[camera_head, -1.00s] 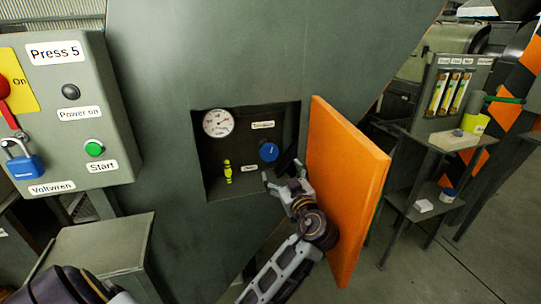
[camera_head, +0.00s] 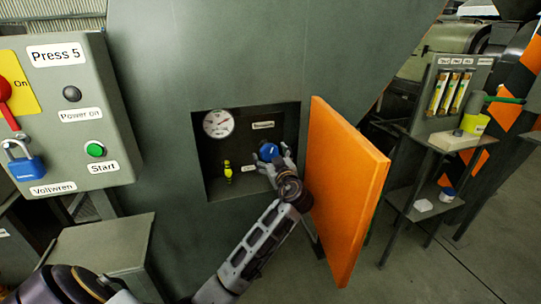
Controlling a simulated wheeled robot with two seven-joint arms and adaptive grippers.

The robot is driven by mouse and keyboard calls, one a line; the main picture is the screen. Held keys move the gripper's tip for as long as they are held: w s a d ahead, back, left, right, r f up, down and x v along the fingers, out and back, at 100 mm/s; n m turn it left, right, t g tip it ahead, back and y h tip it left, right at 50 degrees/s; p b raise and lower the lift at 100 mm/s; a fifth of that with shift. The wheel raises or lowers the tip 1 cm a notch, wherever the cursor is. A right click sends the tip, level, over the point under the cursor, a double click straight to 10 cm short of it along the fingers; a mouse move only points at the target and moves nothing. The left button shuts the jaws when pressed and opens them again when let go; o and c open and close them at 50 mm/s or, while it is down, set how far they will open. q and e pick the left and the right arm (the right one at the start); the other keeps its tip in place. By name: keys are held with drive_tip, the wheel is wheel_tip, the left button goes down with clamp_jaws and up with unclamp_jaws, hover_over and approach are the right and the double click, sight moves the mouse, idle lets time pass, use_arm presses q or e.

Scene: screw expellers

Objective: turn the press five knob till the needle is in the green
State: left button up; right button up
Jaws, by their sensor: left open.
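The blue knob (camera_head: 267,151) is on the dark panel in the recess of the press, below a small white label. My left gripper (camera_head: 277,160) is open at the knob, one finger to its right and one just below. I cannot tell whether they touch it. The round white gauge (camera_head: 218,124) is at the upper left of the recess. Its needle and any green band are too small to read surely. My right gripper is out of view.
The orange door (camera_head: 343,190) stands open right of the recess, close beside my left wrist. A yellow-green valve (camera_head: 228,172) sits below the gauge. The Press 5 control box (camera_head: 64,115) is at the left. A shelf stand (camera_head: 440,150) is at the right.

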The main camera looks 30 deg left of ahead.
use_arm(q)
drive_tip(key=shift+w+a, duration=0.25)
drive_tip(key=c, duration=0.9)
drive_tip(key=shift+c, duration=0.6)
